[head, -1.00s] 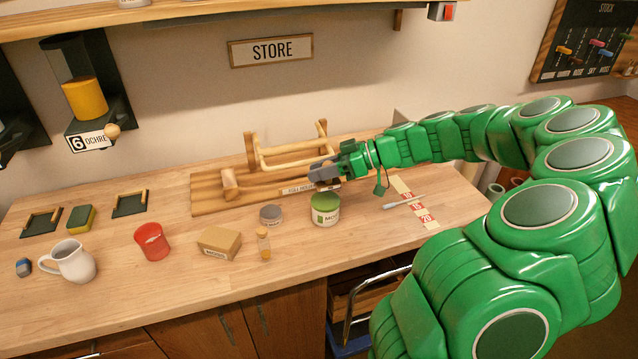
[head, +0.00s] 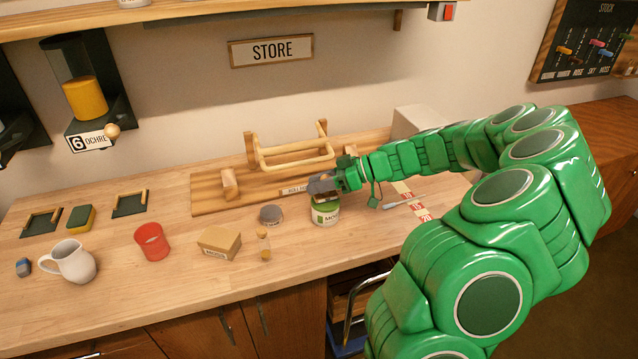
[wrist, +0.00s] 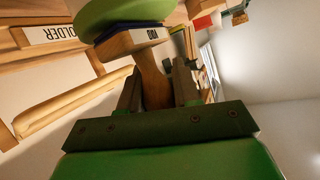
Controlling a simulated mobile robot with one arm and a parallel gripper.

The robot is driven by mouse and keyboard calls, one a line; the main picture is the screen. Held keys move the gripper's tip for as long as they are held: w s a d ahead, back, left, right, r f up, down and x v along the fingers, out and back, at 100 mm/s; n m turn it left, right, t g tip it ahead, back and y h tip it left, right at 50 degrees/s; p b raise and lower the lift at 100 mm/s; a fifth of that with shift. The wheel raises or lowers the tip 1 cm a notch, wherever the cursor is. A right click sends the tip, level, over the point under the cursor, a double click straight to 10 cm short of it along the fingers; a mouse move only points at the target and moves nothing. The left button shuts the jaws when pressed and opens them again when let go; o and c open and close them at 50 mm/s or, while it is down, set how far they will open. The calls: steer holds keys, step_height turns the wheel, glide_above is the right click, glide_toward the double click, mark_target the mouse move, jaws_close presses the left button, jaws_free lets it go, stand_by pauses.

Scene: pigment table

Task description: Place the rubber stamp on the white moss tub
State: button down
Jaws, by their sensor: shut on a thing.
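The moss tub (head: 326,215) is white with a green label and green lid, upright near the middle of the bench. My gripper (head: 322,186) is right above it. In the wrist view my gripper (wrist: 157,88) is shut on the wooden handle of the rubber stamp (wrist: 152,72). The stamp's wider wooden head and dark blue pad face the tub's green lid (wrist: 118,12). The pad looks touching or very close to the lid; I cannot tell which. In the head view the stamp is mostly hidden by the gripper.
A grey-lidded tin (head: 271,214), a corked vial (head: 264,245), a cardboard box (head: 219,243), a red cup (head: 152,242) and a white mug (head: 70,261) stand left of the tub. A wooden holder (head: 290,160) stands behind. A numbered strip (head: 410,200) lies to the right.

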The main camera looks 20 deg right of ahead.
steer(key=c, duration=0.8)
jaws_free()
steer(key=shift+f, duration=0.15)
